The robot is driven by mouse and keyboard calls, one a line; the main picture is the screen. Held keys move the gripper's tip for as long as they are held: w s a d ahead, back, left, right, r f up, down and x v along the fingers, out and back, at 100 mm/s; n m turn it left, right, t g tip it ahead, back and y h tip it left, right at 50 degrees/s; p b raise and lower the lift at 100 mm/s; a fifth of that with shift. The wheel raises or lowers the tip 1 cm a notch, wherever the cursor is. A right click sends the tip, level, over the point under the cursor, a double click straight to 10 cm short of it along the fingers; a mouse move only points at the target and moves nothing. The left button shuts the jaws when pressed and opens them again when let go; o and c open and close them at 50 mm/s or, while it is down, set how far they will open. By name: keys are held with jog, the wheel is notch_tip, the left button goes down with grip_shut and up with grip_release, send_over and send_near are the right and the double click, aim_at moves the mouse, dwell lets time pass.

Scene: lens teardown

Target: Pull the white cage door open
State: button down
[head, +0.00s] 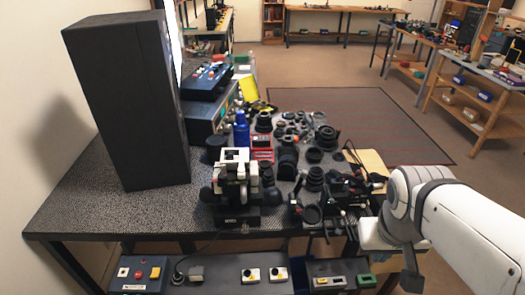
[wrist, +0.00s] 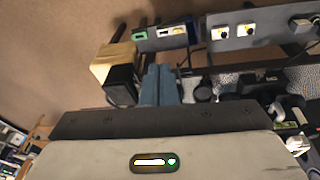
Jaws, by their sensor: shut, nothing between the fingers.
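I cannot make out a white cage or its door in either view. My gripper's two blue-grey fingers (wrist: 160,84) stand side by side and closed in the wrist view, with nothing held between them. The wrist view looks toward the table's front edge and the floor. In the head view my white arm comes in from the right, and the fingertips are hard to pick out among the dark parts there.
A black-and-white device (head: 236,180) stands mid-table among several lens parts. A tall black box (head: 130,105) stands at the left. Button panels (head: 265,273) run along the table's front. A tan box (wrist: 112,62) lies beside the fingers. Bare table lies front left.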

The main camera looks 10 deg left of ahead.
jog(key=w+d+f+n+h+b, duration=0.3)
jog(key=f+n+h+b, duration=0.45)
jog(key=n, duration=0.25)
jog(key=n+t+y+b, duration=1.2)
jog(key=n+t, duration=0.6)
jog(key=n, duration=0.9)
send_near(242, 162)
jog(key=w+p, duration=0.1)
jog(key=w+f+y+p, duration=0.1)
jog(key=w, duration=0.1)
jog(key=shift+f+p, duration=0.15)
jog(key=shift+p, duration=0.25)
